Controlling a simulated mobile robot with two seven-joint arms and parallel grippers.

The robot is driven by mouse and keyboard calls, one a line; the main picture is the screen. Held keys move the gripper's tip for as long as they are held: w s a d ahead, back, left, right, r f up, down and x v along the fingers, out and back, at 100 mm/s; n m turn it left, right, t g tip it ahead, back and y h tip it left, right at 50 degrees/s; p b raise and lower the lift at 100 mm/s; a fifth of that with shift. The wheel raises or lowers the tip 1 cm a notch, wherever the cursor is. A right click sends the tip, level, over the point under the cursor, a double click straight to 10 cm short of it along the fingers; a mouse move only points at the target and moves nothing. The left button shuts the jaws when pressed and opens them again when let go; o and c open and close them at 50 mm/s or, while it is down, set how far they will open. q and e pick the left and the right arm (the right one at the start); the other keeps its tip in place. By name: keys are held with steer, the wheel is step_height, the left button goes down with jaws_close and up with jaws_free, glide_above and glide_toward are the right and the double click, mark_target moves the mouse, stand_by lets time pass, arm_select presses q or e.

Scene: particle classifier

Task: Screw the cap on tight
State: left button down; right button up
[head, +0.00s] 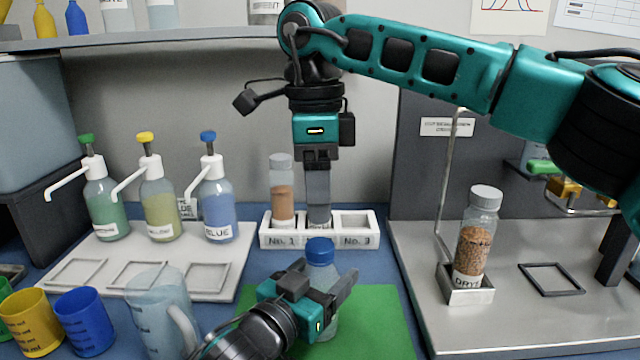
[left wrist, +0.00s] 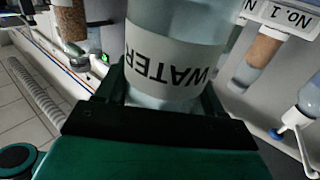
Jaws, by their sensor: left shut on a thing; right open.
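A clear water bottle with a blue cap (head: 320,251) stands upright over the green mat (head: 385,335). In the left wrist view its WATER label (left wrist: 170,58) shows upside down. The cap sits on top of the bottle; I cannot tell how tight it is. My left gripper (head: 327,283) is shut on the bottle's body, below the cap. My right gripper (head: 318,205) is open and points down behind the bottle, at the middle of the white rack. It is apart from the cap. A pale label shows low at its fingertips, but what bears it is mostly hidden.
The white rack (head: 268,241) holds a brown-filled vial (head: 282,200) at No. 1. Several pump bottles stand on a white tray (head: 225,278) at left. A clear jug (head: 155,305) and coloured cups are at front left. A brown-filled bottle (head: 476,245) stands at right.

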mark_target(320, 245)
steer(key=n, duration=0.4)
steer(key=shift+r+n+y, duration=0.3)
steer(key=shift+n, duration=0.1)
steer(key=shift+d+f, duration=0.1)
steer(key=shift+f, duration=3.9)
jaws_close()
